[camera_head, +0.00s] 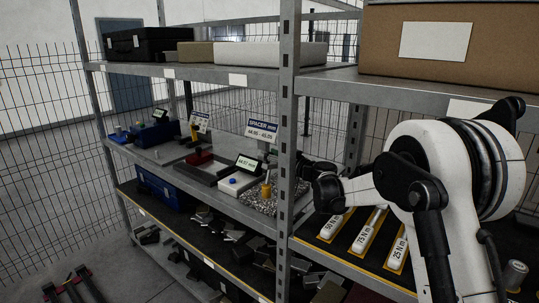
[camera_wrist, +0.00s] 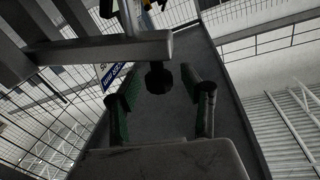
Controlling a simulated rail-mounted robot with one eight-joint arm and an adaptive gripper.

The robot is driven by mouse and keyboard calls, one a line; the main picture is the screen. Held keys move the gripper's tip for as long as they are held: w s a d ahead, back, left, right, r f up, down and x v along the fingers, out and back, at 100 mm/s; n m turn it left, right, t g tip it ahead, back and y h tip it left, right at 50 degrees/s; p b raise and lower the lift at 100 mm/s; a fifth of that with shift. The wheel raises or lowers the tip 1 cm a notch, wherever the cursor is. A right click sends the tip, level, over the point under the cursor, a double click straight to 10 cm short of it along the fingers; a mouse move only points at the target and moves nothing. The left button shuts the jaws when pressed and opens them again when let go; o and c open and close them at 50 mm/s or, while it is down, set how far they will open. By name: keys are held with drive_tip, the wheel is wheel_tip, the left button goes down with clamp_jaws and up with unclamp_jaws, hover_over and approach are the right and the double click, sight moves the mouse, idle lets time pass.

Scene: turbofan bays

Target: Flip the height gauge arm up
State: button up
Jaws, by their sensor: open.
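My gripper (camera_head: 322,180) reaches in over the middle shelf beside the upright post, which partly hides it. In the wrist view my gripper (camera_wrist: 160,74) is open, with its two green-padded fingers apart. A dark round knob-like end (camera_wrist: 158,80) of a grey bar (camera_wrist: 105,50) shows between or just beyond the fingers; contact cannot be told. This bar may be the height gauge arm, but I cannot be sure. In the head view a small display reading about 44.91 mm (camera_head: 248,162) stands by a speckled plate (camera_head: 258,204) with a yellow-orange piece (camera_head: 266,189).
The upright post (camera_head: 288,130) stands close left of my gripper. A shelf with a cardboard box (camera_head: 415,40) lies above. Yellow-edged torque tools (camera_head: 368,232) lie on the lower right shelf. A "SPACER" sign (camera_head: 262,130) stands behind the gauge area.

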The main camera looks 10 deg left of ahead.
drive_tip(key=shift+c, duration=0.3)
clamp_jaws()
drive_tip(key=shift+r, duration=0.1)
